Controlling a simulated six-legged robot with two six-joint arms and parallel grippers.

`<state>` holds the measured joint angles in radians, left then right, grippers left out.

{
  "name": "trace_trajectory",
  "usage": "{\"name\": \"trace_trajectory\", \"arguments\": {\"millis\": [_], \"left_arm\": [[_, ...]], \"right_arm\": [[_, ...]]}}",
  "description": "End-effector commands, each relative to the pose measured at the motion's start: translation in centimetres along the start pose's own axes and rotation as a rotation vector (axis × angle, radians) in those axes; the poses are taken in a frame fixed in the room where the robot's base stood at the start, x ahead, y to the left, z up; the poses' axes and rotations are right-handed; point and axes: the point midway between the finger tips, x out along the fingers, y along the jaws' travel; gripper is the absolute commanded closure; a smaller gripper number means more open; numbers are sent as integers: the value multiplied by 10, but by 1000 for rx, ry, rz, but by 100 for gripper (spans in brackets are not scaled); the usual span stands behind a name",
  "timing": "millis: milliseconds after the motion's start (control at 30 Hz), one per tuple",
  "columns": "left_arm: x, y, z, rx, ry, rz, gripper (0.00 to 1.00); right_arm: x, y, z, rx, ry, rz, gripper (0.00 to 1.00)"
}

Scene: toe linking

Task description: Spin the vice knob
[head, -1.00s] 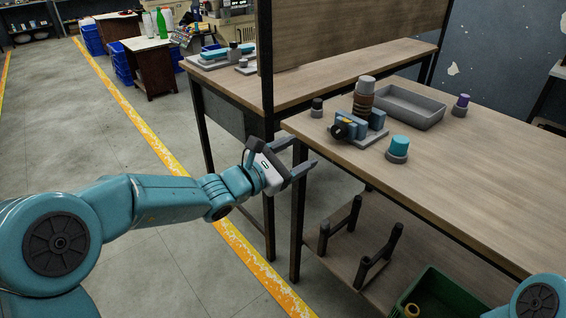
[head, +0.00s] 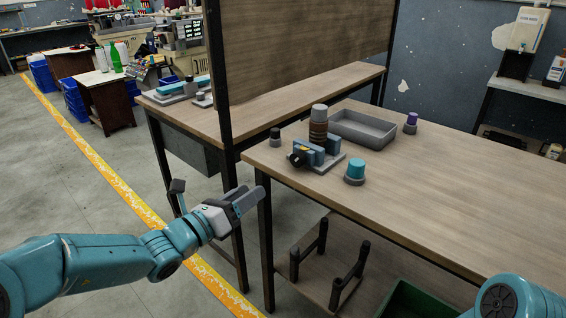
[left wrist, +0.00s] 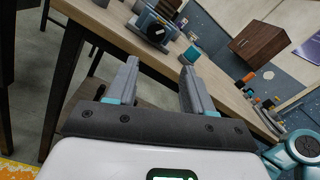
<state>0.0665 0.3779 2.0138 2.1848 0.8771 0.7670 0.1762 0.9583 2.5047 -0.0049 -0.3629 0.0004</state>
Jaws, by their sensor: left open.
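A small blue-grey vice (head: 318,152) sits on a grey base plate on the wooden table, near its left edge. Its dark round knob (head: 297,158) faces left toward the front. A brown ribbed cylinder with a grey top (head: 318,122) stands at the vice, seemingly held in its jaws. My left gripper (head: 250,197) is open and empty, in front of the table's left edge and below the vice, apart from it. In the left wrist view the open fingers (left wrist: 158,85) point toward the table, with the vice (left wrist: 153,24) beyond them. My right gripper is not in view.
A grey tray (head: 363,128) stands behind the vice. A teal-topped piece (head: 355,170), a purple-topped piece (head: 411,122) and a dark-topped piece (head: 275,137) stand around it. Black racks (head: 330,270) sit on the lower shelf. The table's right side is clear.

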Motion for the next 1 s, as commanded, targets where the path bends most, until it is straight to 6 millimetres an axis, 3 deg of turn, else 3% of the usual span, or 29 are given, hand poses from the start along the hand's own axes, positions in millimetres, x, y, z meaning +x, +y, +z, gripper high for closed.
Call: {"name": "trace_trajectory", "arguments": {"millis": [33,100,367,800,1000], "left_arm": [[0,-4,11,-126,5,5,48],[0,-4,13,-234,16,17,48],[11,4,6,-242,28,33,48],[111,6,2,-239,29,32,48],[146,8,2,-240,28,34,48]], "right_arm": [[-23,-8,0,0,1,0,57],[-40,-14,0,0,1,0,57],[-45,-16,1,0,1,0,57],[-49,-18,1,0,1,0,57],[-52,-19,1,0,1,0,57]]}}
